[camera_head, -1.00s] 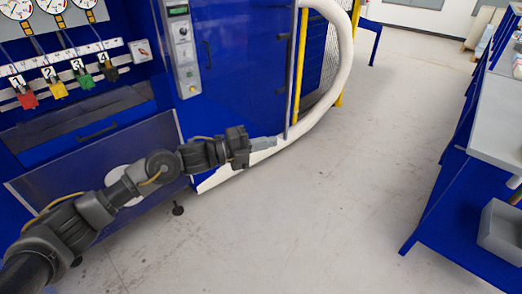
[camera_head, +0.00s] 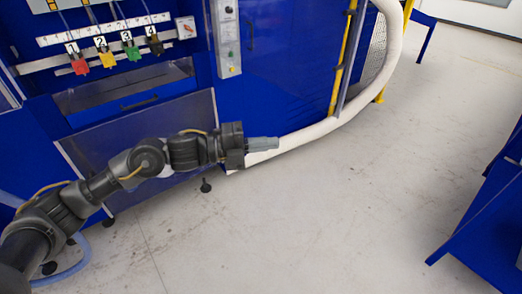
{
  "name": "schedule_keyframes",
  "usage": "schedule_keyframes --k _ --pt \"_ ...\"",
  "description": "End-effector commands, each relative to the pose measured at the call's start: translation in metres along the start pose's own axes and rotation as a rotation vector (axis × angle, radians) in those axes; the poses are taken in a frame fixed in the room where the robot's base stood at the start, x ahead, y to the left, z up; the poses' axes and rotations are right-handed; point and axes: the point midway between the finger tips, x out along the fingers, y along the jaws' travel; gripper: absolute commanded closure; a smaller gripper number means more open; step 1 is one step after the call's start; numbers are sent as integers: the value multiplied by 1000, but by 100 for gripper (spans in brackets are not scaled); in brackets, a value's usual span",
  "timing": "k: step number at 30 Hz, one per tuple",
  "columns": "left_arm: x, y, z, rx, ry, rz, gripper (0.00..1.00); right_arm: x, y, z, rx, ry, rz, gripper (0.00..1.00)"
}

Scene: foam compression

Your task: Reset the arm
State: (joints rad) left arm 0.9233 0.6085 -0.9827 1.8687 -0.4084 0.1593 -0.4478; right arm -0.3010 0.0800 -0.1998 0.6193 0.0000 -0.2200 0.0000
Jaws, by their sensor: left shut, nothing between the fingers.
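My left arm comes in from the lower left of the head view and reaches across in front of the blue machine (camera_head: 275,75). My left gripper (camera_head: 276,143) is at the arm's end, near the picture's middle. Its fingers are shut with nothing between them. The gripper overlaps the thick white hose (camera_head: 325,126) in the picture; I cannot tell whether they touch. My right gripper and right arm are not in view.
Numbered red, yellow, green and black connectors (camera_head: 105,58) hang on the machine at upper left. A control panel (camera_head: 227,38) is at the top. A blue bench (camera_head: 485,240) stands at the right edge. The grey floor (camera_head: 330,220) between is clear.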

Motion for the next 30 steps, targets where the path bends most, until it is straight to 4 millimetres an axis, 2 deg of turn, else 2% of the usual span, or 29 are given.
schedule_keyframes --k 3,6,15,17,20,23,24,26,27,29,30 --pt "-12 1 -6 0 0 -1 100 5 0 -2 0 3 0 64" --pt "-15 0 -8 -1 2 -1 100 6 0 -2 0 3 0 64" --pt "-15 -1 -9 -12 2 0 100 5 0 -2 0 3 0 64" --pt "-15 -1 -3 -48 -24 0 100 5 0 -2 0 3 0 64" --pt "-24 2 38 -114 -133 -7 100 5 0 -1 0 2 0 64" --pt "-41 4 102 -209 -301 -52 100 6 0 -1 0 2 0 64" --pt "-50 15 131 -274 -382 -76 100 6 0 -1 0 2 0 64" --pt "-69 43 169 -386 -504 -110 100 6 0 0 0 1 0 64" --pt "-83 65 189 -459 -580 -131 100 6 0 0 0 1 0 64" --pt "-103 104 212 -566 -685 -156 100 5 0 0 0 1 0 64" --pt "-117 132 222 -636 -751 -168 100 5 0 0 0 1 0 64"
